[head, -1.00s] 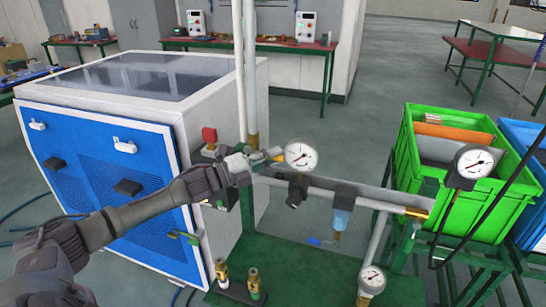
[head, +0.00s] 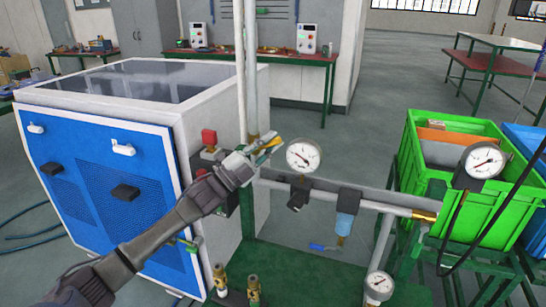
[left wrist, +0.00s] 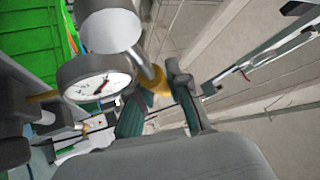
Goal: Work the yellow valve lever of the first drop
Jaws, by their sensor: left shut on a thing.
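The yellow valve lever (head: 269,145) shows as a small yellow piece beside the vertical pipes, just left of the round pressure gauge (head: 303,157). My left gripper (head: 266,149) reaches it from the lower left and is shut on it, with the fingers hiding much of the lever. In the left wrist view my left gripper's dark fingers (left wrist: 160,108) reach toward the pipe. A yellow-gold part (left wrist: 156,82) lies by them, and the gauge (left wrist: 97,87) is close on the left. My right gripper is not in view.
A white and blue generator cabinet (head: 100,185) with a red button (head: 209,137) stands left of the pipes. A green crate (head: 430,185) stands at the right. Open floor lies behind.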

